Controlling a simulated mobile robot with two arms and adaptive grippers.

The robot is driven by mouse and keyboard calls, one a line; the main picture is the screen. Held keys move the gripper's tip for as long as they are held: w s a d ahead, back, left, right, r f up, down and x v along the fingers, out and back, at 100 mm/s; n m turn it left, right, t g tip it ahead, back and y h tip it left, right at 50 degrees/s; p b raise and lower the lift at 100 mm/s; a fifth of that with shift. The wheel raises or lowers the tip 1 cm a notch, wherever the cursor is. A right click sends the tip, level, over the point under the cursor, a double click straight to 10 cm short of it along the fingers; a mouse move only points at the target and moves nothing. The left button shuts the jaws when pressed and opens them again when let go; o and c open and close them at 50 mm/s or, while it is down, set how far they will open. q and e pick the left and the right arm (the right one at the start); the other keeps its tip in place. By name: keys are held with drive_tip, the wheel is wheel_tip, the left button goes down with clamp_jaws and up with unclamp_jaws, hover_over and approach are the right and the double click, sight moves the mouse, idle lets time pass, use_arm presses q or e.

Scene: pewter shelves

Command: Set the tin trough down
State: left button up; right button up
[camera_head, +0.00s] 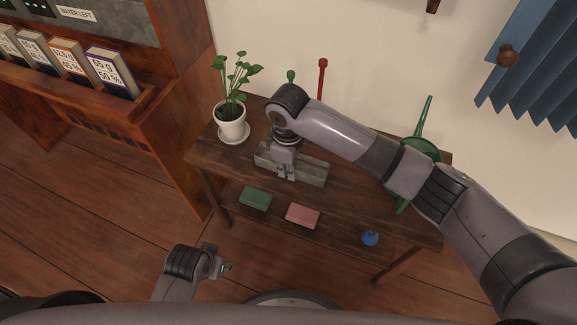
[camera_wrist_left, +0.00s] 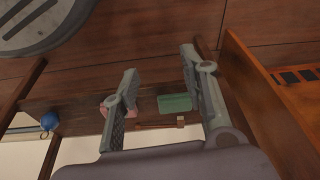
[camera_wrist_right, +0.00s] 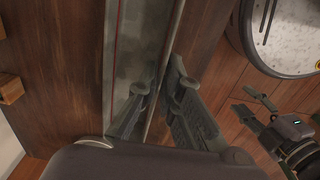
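The tin trough (camera_head: 309,171) is a long, dull grey box, upright at the table's left part. In the right wrist view the trough (camera_wrist_right: 128,50) runs away from me lengthwise. My right gripper (camera_head: 286,174) comes down from above at its near long wall. One finger is inside and one outside; the fingers (camera_wrist_right: 160,82) look closed on that wall. Whether the trough's base touches the tabletop or hangs just above it, I cannot tell. My left gripper (camera_head: 222,266) is empty, low in front of the table; its fingers (camera_wrist_left: 158,85) are apart in the left wrist view.
The wooden table (camera_head: 358,187) holds a potted plant (camera_head: 231,120) on its left end and a green watering can (camera_head: 420,150) on the right. A lower shelf bears a green box (camera_head: 255,199), pink box (camera_head: 302,215) and blue round thing (camera_head: 370,238). A wooden cabinet (camera_head: 176,100) stands left.

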drive_tip(key=o, duration=0.4)
drive_tip(key=shift+c, duration=0.2)
drive_tip(key=shift+r, duration=0.1)
use_arm(q)
drive_tip(key=s+f+p, duration=0.3)
drive_tip(key=f, duration=0.6)
drive_tip(key=shift+a, duration=0.15)
use_arm(e)
wheel_tip(320, 180, up, 12)
use_arm(q)
drive_tip(key=shift+f+g, duration=0.1)
drive_tip(key=shift+g, duration=0.2)
use_arm(e)
drive_tip(key=shift+s, duration=0.1)
